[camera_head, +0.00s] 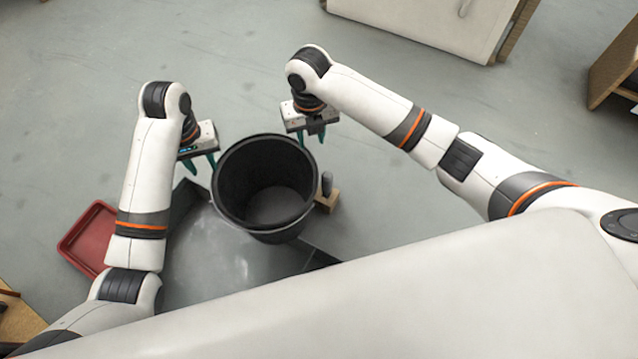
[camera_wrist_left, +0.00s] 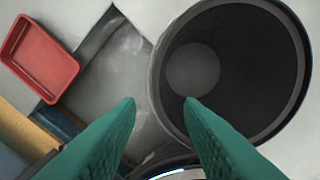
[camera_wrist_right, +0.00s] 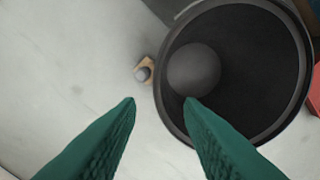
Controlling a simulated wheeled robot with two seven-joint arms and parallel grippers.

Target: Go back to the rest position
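My left gripper (camera_head: 202,163) is open at the left of the black bucket (camera_head: 229,217), close to its rim. Its two green fingers stand apart in the left wrist view (camera_wrist_left: 158,102), with nothing between them. My right gripper (camera_head: 311,138) is open at the upper right of the bucket. Its green fingers are also apart and empty in the right wrist view (camera_wrist_right: 160,102). The bucket looks empty; its dark inside shows in the left wrist view (camera_wrist_left: 255,75) and in the right wrist view (camera_wrist_right: 260,75).
A grey sheet-like surface (camera_head: 205,260) lies under and left of the bucket. A red tray (camera_head: 82,243) is at the left. A small wooden block with a grey knob (camera_head: 327,190) stands right of the bucket. A white cabinet (camera_head: 425,22) is at the back.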

